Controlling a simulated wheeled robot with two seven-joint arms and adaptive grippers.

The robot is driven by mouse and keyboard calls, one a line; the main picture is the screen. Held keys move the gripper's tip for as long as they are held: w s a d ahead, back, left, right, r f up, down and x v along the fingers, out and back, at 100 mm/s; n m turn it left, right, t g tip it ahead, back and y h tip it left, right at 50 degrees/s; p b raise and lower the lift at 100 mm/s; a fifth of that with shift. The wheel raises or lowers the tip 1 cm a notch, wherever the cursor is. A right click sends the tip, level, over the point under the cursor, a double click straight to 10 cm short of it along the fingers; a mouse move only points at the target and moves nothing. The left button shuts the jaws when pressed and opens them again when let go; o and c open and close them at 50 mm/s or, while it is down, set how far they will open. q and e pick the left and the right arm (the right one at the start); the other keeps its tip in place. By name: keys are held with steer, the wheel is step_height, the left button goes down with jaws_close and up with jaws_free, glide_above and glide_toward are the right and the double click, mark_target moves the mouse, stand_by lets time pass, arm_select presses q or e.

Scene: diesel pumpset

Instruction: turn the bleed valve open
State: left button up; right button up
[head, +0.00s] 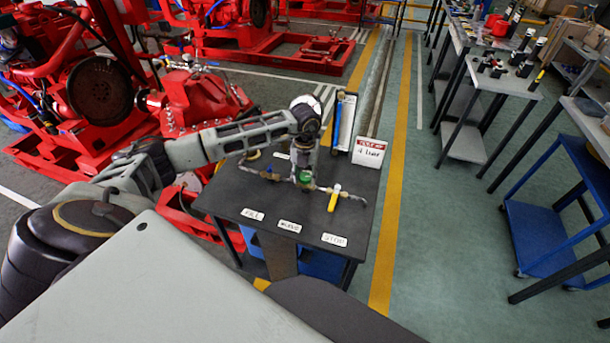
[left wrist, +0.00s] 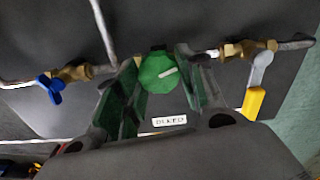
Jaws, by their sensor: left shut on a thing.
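The bleed valve's round green knob (head: 305,177) sits in the middle of the brass pipe line on the black table (head: 240,193). In the left wrist view the green knob (left wrist: 157,73) is between my two fingers, and a pale mark on it slants up to the right. My left gripper (left wrist: 162,84) is shut on the knob from above. In the head view my left gripper (head: 304,167) partly hides the knob and pipe. A "BLEED" label (left wrist: 169,121) lies in front of the knob. My right gripper is not in view.
A blue-handled valve (left wrist: 50,88) is left of the knob, and a yellow-handled valve (head: 334,198) is to its right. A "4 liter" sign (head: 369,152) and a white upright panel (head: 344,122) stand behind. The table's front holds only flat labels.

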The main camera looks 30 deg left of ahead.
mark_target(305, 177)
arm_select(q)
steer(key=shift+n, duration=0.5)
steer(key=o, duration=1)
steer(key=shift+r, duration=6.05)
steer(key=shift+s+f, duration=0.1)
